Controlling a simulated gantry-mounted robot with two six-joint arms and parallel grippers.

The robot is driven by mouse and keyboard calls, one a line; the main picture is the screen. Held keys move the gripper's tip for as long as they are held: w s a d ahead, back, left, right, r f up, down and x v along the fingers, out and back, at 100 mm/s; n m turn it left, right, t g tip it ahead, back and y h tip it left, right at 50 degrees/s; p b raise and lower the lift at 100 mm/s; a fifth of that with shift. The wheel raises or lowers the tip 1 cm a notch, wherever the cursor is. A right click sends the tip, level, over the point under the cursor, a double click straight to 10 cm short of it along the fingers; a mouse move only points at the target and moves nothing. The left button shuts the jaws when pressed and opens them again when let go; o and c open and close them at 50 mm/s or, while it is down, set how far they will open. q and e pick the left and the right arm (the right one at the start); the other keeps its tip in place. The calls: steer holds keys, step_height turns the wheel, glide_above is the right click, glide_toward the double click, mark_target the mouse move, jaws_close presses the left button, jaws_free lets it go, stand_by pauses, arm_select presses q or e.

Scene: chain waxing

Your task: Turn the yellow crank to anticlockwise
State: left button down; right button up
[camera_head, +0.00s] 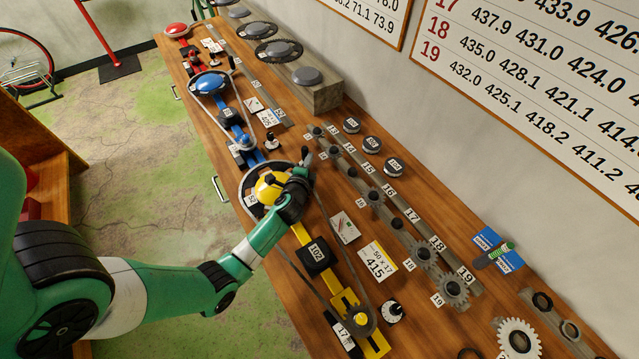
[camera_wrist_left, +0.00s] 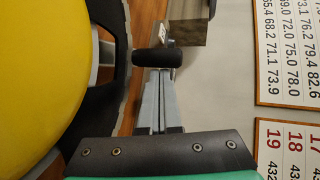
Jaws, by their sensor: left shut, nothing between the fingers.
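The yellow crank's round yellow hub (camera_head: 268,187) sits at the middle of the bench, with a chain running to a small yellow sprocket (camera_head: 361,321) at the near end. My left gripper (camera_head: 305,168) is over the right side of the crank, its fingers shut with nothing between them. In the left wrist view the yellow hub (camera_wrist_left: 45,75) fills the left side. The shut fingers (camera_wrist_left: 158,80) point at a dark cylindrical handle (camera_wrist_left: 157,58) at their tips; I cannot tell whether they touch it. My arm hides part of the crank. My right gripper is not in view.
A blue crank (camera_head: 211,83) and a red one (camera_head: 176,29) stand farther along the bench. Rows of sprockets (camera_head: 424,254) on rails lie to the right. A grey block (camera_head: 313,92) stands beside the wall. Cards (camera_head: 377,262) lie near the yellow chain.

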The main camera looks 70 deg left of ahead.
arm_select(q)
steer(key=shift+s+a, duration=0.15)
steer(key=shift+a, duration=0.35)
stand_by(0.4)
